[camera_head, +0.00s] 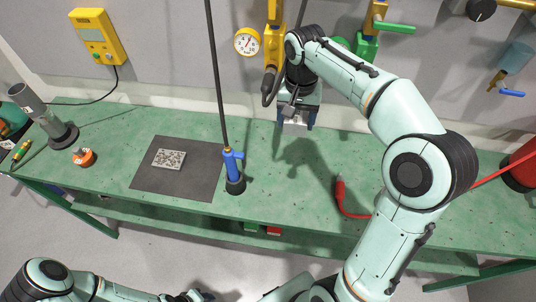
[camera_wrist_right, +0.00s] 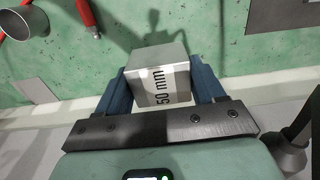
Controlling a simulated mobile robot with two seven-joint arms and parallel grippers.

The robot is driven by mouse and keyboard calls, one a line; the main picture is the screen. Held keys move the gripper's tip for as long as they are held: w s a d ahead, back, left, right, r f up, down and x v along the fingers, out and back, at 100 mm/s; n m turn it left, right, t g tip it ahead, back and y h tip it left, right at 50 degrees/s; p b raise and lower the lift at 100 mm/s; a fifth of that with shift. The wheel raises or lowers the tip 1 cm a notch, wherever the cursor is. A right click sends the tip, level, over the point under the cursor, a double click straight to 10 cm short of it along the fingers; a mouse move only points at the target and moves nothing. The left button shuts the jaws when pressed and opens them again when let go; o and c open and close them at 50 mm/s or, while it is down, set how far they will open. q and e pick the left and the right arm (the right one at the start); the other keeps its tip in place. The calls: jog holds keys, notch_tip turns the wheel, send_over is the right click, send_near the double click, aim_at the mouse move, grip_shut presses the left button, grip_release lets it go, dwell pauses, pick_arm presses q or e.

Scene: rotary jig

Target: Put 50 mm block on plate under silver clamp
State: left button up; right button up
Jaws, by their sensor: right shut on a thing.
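My right gripper (camera_head: 296,122) is shut on the 50 mm block (camera_head: 295,116) and holds it above the back of the green bench. In the right wrist view the silver-grey block (camera_wrist_right: 160,76), marked "50 mm", sits between the blue fingers of the gripper (camera_wrist_right: 160,88). I cannot make out a silver clamp or a plate under one for certain. A speckled grey square plate (camera_head: 170,159) lies on the dark mat, left of the block. My left gripper (camera_head: 192,297) shows only partly at the bottom edge; its jaws are unclear.
A blue-handled tool on a long pole (camera_head: 233,165) stands between the dark mat (camera_head: 145,180) and my right gripper. A grey cylinder on a base (camera_head: 45,112) and an orange knob (camera_head: 83,157) are at left. A red tool (camera_head: 341,192) with a cable lies right of centre.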

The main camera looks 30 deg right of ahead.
notch_tip(320, 180, down, 14)
jog(key=shift+s+d+f+b, duration=0.1)
jog(key=shift+f+b, duration=0.15)
jog(key=shift+b, duration=0.7)
jog(key=shift+f, duration=2.45)
pick_arm(q)
jog(key=s+f, duration=0.2)
jog(key=f, duration=0.1)
jog(key=shift+s+f, duration=0.1)
jog(key=shift+s, duration=0.3)
pick_arm(e)
jog(key=shift+f+b, duration=0.15)
jog(key=shift+b, duration=0.15)
pick_arm(q)
jog(key=shift+s+f, duration=0.1)
pick_arm(e)
jog(key=o, duration=1.4)
jog(key=shift+c, duration=0.2)
